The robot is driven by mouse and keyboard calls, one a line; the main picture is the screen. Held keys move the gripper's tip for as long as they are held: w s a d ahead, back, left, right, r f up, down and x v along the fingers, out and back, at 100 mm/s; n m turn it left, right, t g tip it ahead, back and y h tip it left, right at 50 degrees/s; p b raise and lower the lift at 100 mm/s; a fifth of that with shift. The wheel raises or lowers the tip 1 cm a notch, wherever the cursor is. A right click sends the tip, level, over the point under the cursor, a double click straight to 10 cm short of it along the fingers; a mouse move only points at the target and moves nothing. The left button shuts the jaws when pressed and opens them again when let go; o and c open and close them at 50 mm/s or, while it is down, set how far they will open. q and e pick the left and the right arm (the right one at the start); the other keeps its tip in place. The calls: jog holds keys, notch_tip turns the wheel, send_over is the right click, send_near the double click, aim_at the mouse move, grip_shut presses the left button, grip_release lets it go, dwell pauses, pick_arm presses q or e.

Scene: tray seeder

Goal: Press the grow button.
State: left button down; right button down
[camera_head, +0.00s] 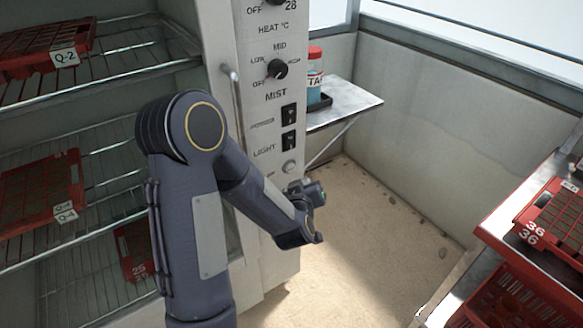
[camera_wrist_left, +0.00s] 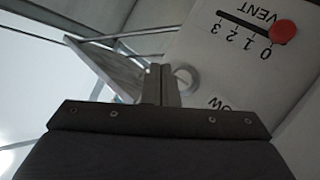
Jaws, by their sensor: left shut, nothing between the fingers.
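The control panel (camera_head: 268,120) is a pale upright face on the cabinet. A round pale button (camera_head: 289,167) sits below the LIGHT switch in the head view; its label is too small and covered to read. In the left wrist view a pale round button (camera_wrist_left: 187,78) lies just beside my fingertips, near lettering ending in "OW" (camera_wrist_left: 218,102). The fingers cover part of it. My left gripper (camera_head: 297,187) is shut and empty, close to the panel; its fingers (camera_wrist_left: 160,70) point at it. I cannot tell whether they touch the button. My right gripper is out of view.
A VENT slider with a red knob (camera_wrist_left: 285,31) is on the panel near the gripper. A vertical handle (camera_head: 236,100) stands left of the panel. A metal shelf (camera_head: 350,100) with a red-lidded jar (camera_head: 314,70) juts out behind. Red trays (camera_head: 555,215) stand at right.

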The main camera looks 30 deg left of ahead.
aim_at(295, 168)
pick_arm(q)
jog(key=shift+w+a+b, duration=0.15)
jog(key=shift+w+a, duration=0.2)
jog(key=shift+a, duration=0.5)
jog(key=shift+w+a+b, duration=0.15)
jog(key=shift+w+a, duration=0.15)
jog(key=shift+a, duration=0.55)
jog(key=shift+a, duration=0.1)
dwell(0.7)
jog(key=shift+w+a, duration=0.2)
jog(key=shift+a, duration=0.05)
jog(key=shift+w+a+b, duration=0.15)
jog(key=shift+a+b, duration=0.3)
jog(key=shift+a, duration=0.05)
dwell(0.9)
jog(key=shift+d, duration=0.1)
jog(key=shift+s+d, duration=0.35)
jog(key=shift+d, duration=0.4)
jog(key=shift+d, duration=0.1)
